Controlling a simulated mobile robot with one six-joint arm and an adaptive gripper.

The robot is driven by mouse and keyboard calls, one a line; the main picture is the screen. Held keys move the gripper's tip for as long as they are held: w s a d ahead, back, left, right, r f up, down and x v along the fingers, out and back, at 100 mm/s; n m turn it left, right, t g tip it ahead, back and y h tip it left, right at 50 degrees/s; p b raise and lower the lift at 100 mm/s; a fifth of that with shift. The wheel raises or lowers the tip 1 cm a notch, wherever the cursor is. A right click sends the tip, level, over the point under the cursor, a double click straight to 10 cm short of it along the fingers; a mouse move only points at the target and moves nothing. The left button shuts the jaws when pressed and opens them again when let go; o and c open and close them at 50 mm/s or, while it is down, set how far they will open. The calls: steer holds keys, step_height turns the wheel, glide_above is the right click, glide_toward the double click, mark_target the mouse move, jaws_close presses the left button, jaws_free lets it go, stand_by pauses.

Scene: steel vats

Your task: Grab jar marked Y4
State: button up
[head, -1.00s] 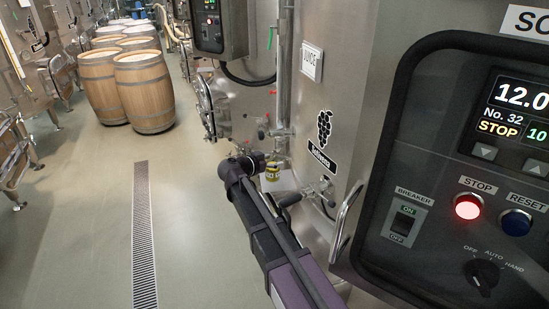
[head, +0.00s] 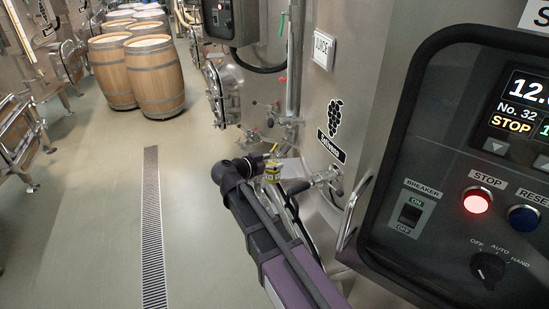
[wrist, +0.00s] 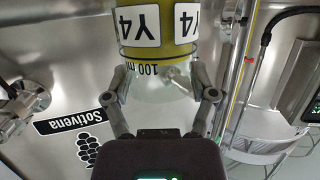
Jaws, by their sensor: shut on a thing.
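The jar marked Y4 (wrist: 157,52) fills the top middle of the wrist view, upside down in that picture. It is clear with yellow contents, white Y4 labels and a "100 ml" mark. My gripper (wrist: 168,82) has a finger on each side of the jar and is shut on it. In the head view the jar (head: 272,173) is small and yellow at the end of my arm, in front of the steel vat. My gripper's fingers are too small to make out there.
A steel vat (head: 335,85) with a valve (head: 325,178) stands close to the right of the jar. A control panel (head: 470,160) with a handle is nearer on the right. Wooden barrels (head: 153,75) stand at the back left. The floor around the drain grate (head: 152,230) is clear.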

steer(key=shift+s+a+r, duration=0.1)
steer(key=shift+s+a, duration=0.15)
steer(key=shift+s, duration=0.5)
steer(key=shift+s+a+r, duration=0.1)
steer(key=shift+s+a, duration=0.1)
steer(key=shift+s, duration=0.5)
